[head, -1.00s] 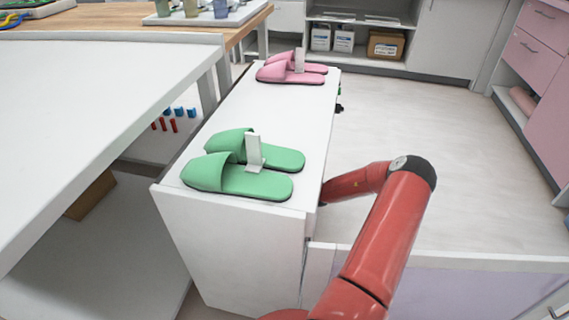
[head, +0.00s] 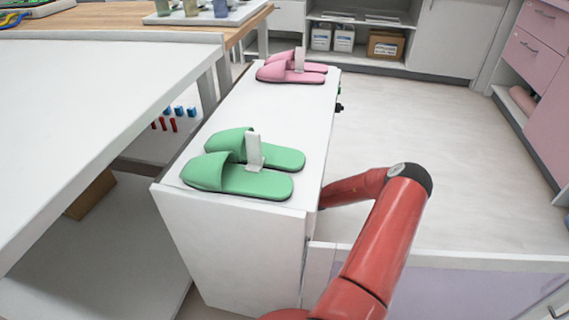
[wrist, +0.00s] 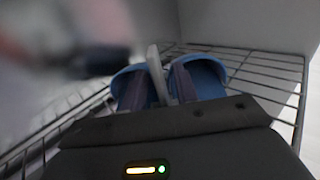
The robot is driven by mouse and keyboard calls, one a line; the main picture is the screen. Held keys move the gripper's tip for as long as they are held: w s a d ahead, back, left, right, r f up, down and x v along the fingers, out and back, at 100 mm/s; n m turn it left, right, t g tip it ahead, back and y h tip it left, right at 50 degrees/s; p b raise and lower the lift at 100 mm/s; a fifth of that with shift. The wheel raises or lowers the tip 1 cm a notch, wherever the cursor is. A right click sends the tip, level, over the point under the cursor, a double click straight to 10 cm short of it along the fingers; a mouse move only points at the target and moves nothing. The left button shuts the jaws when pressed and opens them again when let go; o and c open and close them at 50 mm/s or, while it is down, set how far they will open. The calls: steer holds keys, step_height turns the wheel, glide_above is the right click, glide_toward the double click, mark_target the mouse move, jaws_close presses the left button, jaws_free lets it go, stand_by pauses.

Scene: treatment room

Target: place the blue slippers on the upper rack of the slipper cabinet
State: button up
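The blue slippers (wrist: 208,75) show in the wrist view, side by side on a wire rack (wrist: 262,82) inside the cabinet. A pale upright tab (wrist: 156,76) stands between them. My gripper (wrist: 160,86) is at the slippers, with one finger on each side of the tab. The fingers look apart from the tab, so the gripper appears open around it. The lower part of the slippers is hidden behind the gripper body. The white slipper cabinet (head: 235,245) stands in the middle of the head view. My gripper and the blue slippers are hidden there.
Green slippers (head: 245,182) and pink slippers (head: 290,75) sit on the cabinet top. A white table (head: 90,85) stands close on the left. Open floor (head: 430,150) lies to the right. A blurred close object fills the wrist view's upper left.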

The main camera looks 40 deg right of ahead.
steer(key=shift+r, duration=0.2)
steer(key=s, duration=1.2)
steer(key=shift+a, duration=0.35)
